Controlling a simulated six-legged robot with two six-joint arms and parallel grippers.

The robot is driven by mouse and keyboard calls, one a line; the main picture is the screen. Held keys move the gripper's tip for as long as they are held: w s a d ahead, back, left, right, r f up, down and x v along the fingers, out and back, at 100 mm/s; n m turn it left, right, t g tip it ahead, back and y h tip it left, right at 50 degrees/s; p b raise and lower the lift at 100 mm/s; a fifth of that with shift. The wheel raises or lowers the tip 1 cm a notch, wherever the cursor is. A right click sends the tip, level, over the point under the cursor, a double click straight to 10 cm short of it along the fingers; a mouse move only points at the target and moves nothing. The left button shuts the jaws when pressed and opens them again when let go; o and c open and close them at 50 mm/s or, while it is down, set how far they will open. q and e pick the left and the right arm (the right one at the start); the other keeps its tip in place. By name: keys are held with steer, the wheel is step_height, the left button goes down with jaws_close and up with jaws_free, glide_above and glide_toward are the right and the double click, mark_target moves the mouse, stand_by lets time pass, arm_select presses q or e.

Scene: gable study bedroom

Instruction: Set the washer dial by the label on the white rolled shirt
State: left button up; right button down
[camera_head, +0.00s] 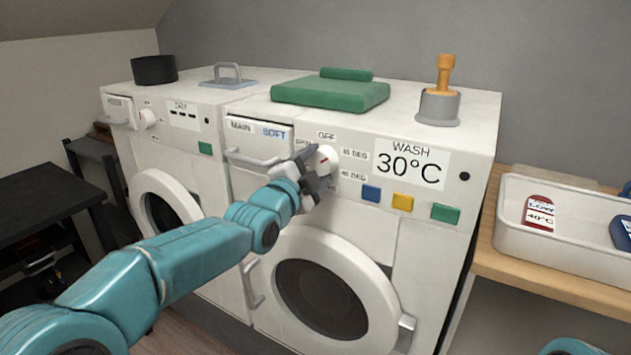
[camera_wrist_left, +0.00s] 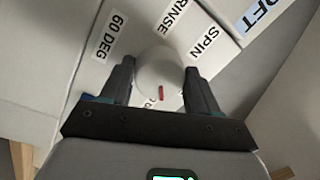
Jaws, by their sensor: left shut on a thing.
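The white washer dial (camera_head: 326,157) sits on the right machine's front panel, ringed by labels such as OFF and 40 DEG. My left gripper (camera_head: 316,172) is shut on it; in the left wrist view the fingers hold the round knob (camera_wrist_left: 160,72) from both sides. Its red mark points toward the wrist there. The washer display (camera_head: 410,166) reads WASH 30°C. A red-and-white label (camera_head: 539,214) with 40°C shows at the right tray. I cannot make out a rolled shirt. My right gripper is not in view.
Blue (camera_head: 371,193), yellow (camera_head: 402,202) and green (camera_head: 445,214) buttons lie right of the dial. The white tray (camera_head: 560,253) stands on a wooden shelf (camera_head: 500,266).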

arm_select(q)
steer(key=shift+m+b, duration=0.55)
steer(key=shift+m, duration=0.15)
steer(key=o, duration=1)
steer(key=shift+o, duration=0.2)
steer(key=shift+a, duration=0.1)
steer(key=shift+s+a, duration=0.1)
steer(key=shift+s, duration=0.15)
steer(key=b+v, duration=0.3)
steer(key=v, duration=1.2)
steer(key=shift+s+a, duration=0.2)
steer(key=shift+s, duration=0.1)
